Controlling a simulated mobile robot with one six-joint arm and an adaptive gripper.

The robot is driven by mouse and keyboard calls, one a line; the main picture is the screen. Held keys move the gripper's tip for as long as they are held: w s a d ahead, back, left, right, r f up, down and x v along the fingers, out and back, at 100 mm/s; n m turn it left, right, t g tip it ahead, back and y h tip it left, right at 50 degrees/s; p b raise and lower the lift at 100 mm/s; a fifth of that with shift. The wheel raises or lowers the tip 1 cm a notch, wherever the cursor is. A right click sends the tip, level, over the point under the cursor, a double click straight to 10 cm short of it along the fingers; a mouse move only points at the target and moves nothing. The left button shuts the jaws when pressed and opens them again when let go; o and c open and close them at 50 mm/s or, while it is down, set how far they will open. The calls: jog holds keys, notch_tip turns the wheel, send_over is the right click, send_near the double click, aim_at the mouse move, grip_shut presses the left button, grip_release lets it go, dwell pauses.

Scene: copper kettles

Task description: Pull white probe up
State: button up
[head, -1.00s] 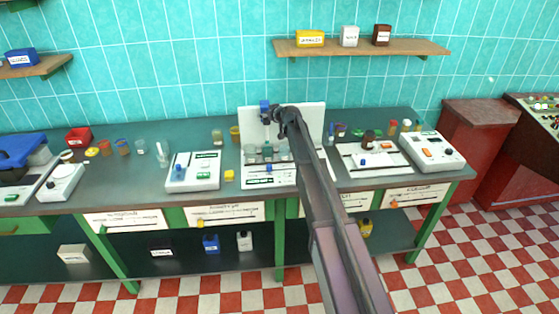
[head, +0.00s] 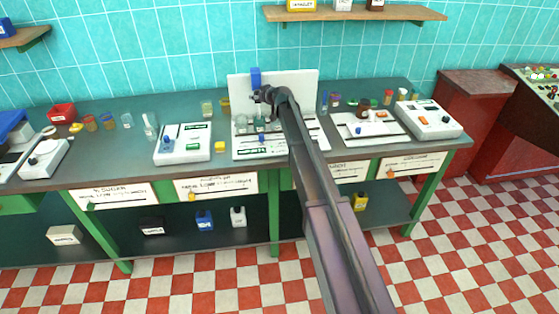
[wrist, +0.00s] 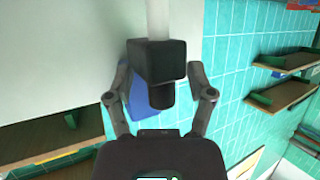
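The white probe shows in the wrist view as a pale upright rod (wrist: 158,18) above a dark block and a short black cylinder (wrist: 160,96). My gripper (wrist: 158,62) has its fingers drawn in from both sides to the dark block, and looks shut on the probe's dark part; the contact itself is hard to make out. In the head view my gripper (head: 262,96) is in front of the white backboard (head: 305,85), just below a blue block (head: 255,77). The arm hides part of the white instrument (head: 258,152) and glass vessels below.
A wall shelf (head: 350,13) hangs above. Checkered floor is clear in front.

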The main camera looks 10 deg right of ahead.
jog(key=p+v, duration=0.6)
jog(key=v, duration=0.8)
jog(key=s+f+g+b, duration=0.2)
jog(key=s+f, duration=0.4)
jog(key=s, duration=0.4)
jog(key=s+a+f+m+g+h+b, duration=0.1)
jog(key=s+f+g, duration=0.3)
jog(key=s, duration=0.6)
jog(key=shift+a+f+g+h+b, duration=0.3)
jog(key=shift+f+b, duration=0.2)
jog(key=shift+f, duration=0.55)
jog(key=shift+s, duration=0.1)
jog(key=s+d+f+m+g+h, duration=0.1)
jog(key=s+d+m+g+h, duration=0.1)
jog(key=s, duration=0.8)
jog(key=s+d+f+m+g+h, duration=0.2)
jog(key=s+d+g, duration=0.1)
jog(key=s, duration=0.8)
jog(key=shift+f, duration=0.2)
jog(key=shift+c, duration=0.8)
